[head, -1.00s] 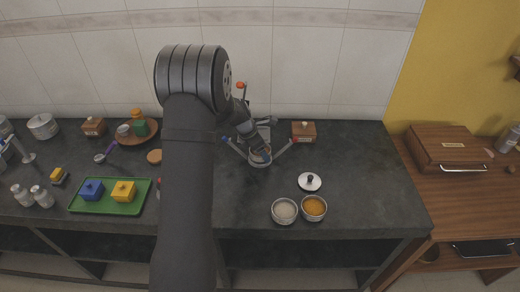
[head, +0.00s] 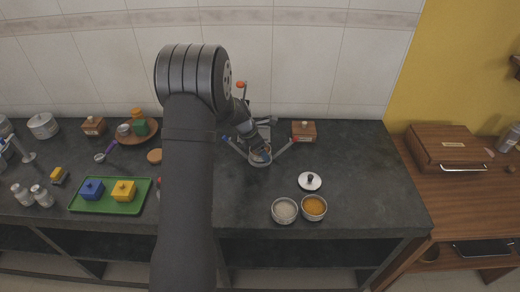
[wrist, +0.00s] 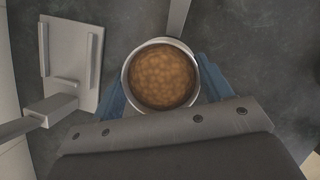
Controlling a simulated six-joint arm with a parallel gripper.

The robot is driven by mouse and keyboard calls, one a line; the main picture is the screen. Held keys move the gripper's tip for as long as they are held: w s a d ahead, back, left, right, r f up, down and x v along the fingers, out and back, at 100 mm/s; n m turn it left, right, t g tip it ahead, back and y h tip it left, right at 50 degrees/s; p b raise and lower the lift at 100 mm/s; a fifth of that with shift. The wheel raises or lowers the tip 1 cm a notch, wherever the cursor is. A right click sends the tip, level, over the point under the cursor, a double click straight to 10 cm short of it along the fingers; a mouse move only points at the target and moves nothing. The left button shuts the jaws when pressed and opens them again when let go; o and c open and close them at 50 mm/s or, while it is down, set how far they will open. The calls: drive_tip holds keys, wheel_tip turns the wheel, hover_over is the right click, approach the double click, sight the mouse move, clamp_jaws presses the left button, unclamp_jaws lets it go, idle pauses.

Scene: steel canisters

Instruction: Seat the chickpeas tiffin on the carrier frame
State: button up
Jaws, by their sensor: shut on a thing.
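The chickpeas tiffin (wrist: 162,76), a round steel bowl of brown chickpeas, sits between the blue fingers of my gripper (wrist: 165,90) in the wrist view. My gripper (head: 261,155) is shut on it.
Two filled bowls, one pale (head: 285,210) and one orange (head: 314,207), stand at front right near a lid (head: 310,181). A wooden box (head: 304,131) is behind. A green tray (head: 110,205) is at left. The right end of the counter is clear.

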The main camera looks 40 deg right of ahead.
drive_tip(key=shift+f, duration=0.6)
idle(0.3)
drive_tip(key=o, duration=1.1)
drive_tip(key=shift+o, duration=0.3)
drive_tip(key=shift+r, duration=3.05)
drive_tip(key=shift+f, duration=3.05)
